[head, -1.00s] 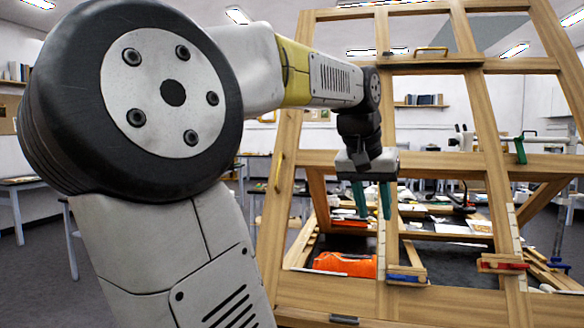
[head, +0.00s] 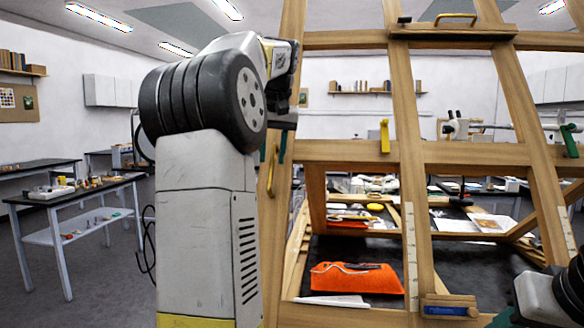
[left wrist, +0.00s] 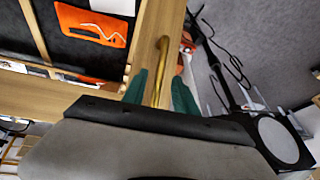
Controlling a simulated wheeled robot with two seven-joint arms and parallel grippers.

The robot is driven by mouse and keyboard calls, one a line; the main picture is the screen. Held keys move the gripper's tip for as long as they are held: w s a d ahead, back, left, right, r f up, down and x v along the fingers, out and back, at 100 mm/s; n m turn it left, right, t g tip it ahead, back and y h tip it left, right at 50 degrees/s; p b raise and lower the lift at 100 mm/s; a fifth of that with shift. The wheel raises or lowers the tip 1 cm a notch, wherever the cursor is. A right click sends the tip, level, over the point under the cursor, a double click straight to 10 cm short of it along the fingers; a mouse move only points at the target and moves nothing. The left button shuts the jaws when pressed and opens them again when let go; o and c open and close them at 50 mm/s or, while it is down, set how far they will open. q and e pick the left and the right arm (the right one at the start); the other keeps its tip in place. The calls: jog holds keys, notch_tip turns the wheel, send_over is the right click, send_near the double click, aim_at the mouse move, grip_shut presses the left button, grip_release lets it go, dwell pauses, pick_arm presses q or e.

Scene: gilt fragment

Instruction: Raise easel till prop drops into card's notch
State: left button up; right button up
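The wooden easel (head: 354,151) leans with its uprights and cross rails in front of me. Pale marked strips, perhaps the card, run down the middle upright (head: 411,258) and the right upright (head: 566,232). I cannot make out the prop or the notch. My left gripper (head: 273,143) is at the easel's left upright. In the left wrist view, my left gripper (left wrist: 160,82) has its green fingers apart, one on each side of a brass handle (left wrist: 162,60); contact is unclear. Part of my right gripper (head: 500,319) shows at bottom right, mostly cut off, near a wooden block with a blue part (head: 450,305).
An orange pouch (head: 355,277) lies on the dark surface behind the easel. A yellow piece (head: 384,135) sits on the cross rail, and a green clamp (head: 569,141) is at the right. A table (head: 75,195) stands at the left, with open floor before it.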

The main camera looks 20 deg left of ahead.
aim_at(272, 165)
pick_arm(q)
jog(key=shift+x, duration=2.2)
grip_shut()
